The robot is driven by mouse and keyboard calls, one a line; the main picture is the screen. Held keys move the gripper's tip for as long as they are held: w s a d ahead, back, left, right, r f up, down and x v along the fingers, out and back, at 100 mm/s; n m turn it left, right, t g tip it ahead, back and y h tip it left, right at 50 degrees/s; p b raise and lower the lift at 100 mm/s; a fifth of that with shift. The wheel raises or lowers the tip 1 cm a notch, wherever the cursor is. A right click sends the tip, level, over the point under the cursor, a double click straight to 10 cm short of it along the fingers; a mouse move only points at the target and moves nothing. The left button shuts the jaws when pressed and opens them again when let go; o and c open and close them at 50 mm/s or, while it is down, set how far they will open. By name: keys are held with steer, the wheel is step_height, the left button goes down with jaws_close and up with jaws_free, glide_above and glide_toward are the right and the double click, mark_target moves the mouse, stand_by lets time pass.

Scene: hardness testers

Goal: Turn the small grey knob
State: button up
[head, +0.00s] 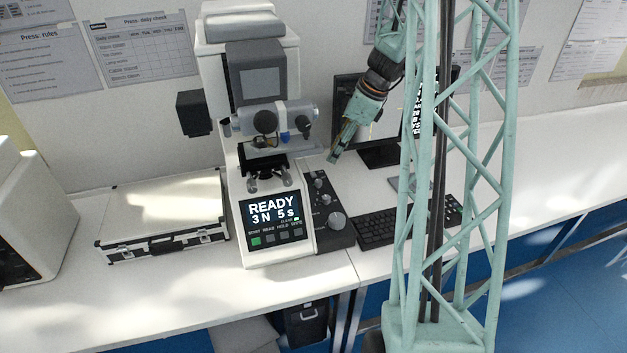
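A dark control panel (325,212) stands just right of the hardness tester (262,120). A large round grey knob (338,220) sits on its front part. Several smaller grey knobs (322,187) sit further back on the panel; I cannot tell which one is the task's small grey knob. My gripper (334,157) points down and left above the back end of the panel, apart from the knobs. Its fingers look narrow here, and I cannot tell whether they are open or shut. Nothing visible is held.
The tester's lit screen (273,218) reads "READY 3N 5s". A monitor (350,105) and a keyboard (378,228) are right of the panel. A silver-edged case (163,215) lies left of the tester. My green lattice column covers part of the bench's right side.

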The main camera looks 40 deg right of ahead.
mark_target(319, 181)
steer(key=shift+d+f, duration=0.1)
steer(key=shift+f, duration=0.15)
steer(key=shift+f, duration=0.1)
steer(key=shift+b+x, duration=1.3)
steer(key=shift+x, duration=5.5)
steer(key=shift+c, duration=0.3)
steer(key=c, duration=0.8)
